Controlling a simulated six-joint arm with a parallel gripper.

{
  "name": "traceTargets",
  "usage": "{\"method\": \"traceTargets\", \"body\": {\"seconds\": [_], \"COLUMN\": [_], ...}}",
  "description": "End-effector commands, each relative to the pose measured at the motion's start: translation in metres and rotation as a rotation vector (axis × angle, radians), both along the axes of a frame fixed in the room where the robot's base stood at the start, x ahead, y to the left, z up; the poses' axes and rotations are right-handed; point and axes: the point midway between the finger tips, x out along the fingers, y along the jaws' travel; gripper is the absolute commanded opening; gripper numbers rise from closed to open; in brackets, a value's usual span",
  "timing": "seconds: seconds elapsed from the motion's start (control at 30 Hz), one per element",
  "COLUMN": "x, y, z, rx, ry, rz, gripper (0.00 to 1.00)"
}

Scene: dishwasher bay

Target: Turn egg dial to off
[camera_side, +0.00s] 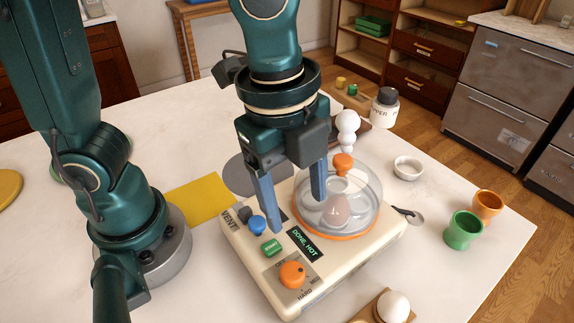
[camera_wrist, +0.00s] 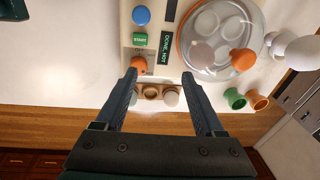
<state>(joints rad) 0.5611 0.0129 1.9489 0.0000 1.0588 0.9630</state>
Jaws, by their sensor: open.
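The cream egg cooker (camera_side: 375,238) stands on the white counter, with a display reading "DONE, HOT" (camera_side: 304,243). Its orange dial (camera_side: 292,274) is at the front corner, by printed setting marks that include "HARD"; I cannot clearly tell which it points to. The dial also shows in the wrist view (camera_wrist: 138,62), near the left fingertip. My gripper (camera_side: 297,213) is open and empty above the cooker, its blue fingers pointing down, behind the dial in the side view. The clear lid (camera_side: 366,190) with an orange knob (camera_side: 343,163) covers an egg (camera_side: 336,210).
A blue button (camera_side: 257,224) and green START button (camera_side: 271,247) sit beside the dial. Green (camera_side: 464,231) and orange (camera_side: 488,205) cups, a white bowl (camera_side: 408,167) and a pepper container (camera_side: 385,108) stand right. An egg (camera_side: 393,306) sits in a wooden holder in front.

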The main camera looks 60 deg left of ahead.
Motion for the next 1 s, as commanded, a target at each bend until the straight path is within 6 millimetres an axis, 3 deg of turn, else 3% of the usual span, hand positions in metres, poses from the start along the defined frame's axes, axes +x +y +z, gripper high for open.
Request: {"method": "traceTargets", "body": {"seconds": [0.1, 0.2, 0.7, 1.0], "x": [-0.012, -0.022, -0.027, -0.027], "y": [-0.022, -0.03, -0.032, -0.032], "z": [-0.018, -0.028, -0.078, -0.082], "rx": [0.042, 0.066, 0.076, 0.074], "ry": [0.058, 0.088, 0.099, 0.096], "rz": [-0.115, -0.164, -0.182, -0.181], "gripper": [0.71, 0.71, 0.71, 0.71]}}
